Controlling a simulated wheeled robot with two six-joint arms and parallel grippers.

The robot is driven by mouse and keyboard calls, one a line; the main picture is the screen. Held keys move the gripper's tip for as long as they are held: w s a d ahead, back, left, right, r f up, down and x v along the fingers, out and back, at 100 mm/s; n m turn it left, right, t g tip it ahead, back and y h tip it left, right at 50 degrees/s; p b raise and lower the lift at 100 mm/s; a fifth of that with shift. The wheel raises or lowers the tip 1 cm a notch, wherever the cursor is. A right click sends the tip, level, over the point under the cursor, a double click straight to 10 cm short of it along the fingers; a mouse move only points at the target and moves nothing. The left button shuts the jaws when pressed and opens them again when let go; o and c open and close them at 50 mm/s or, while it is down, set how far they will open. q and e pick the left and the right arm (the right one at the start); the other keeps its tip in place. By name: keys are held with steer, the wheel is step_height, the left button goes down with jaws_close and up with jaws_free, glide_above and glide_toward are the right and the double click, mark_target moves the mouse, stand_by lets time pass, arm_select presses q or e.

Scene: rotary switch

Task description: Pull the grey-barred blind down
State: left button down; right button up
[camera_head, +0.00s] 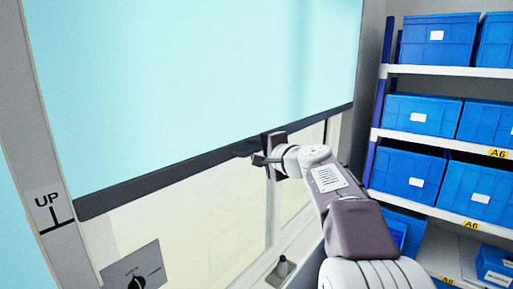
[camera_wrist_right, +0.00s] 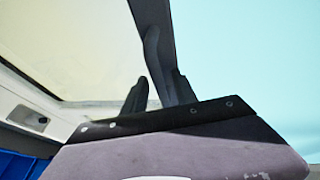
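A pale blue blind (camera_head: 200,70) hangs over the window in the head view and ends in a dark grey bottom bar (camera_head: 150,179). The window below the bar is uncovered. My right gripper (camera_head: 264,155) is at the bar's lower edge, right of its middle. In the right wrist view the bar (camera_wrist_right: 153,14) runs down to my right gripper (camera_wrist_right: 158,92), with its dark fingers beside the bar and a curved dark piece, perhaps a pull. I cannot tell whether the fingers press on it. My left gripper is not in view.
A wall plate with a rotary knob (camera_head: 137,282) sits at the lower left. A small dark-topped fitting (camera_head: 282,266) stands on the sill. Shelves with several blue bins (camera_head: 408,172) stand close on the right.

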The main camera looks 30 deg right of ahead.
steer(key=shift+s, duration=0.2)
steer(key=shift+s+r, duration=0.1)
steer(key=shift+c, duration=0.8)
jaws_close()
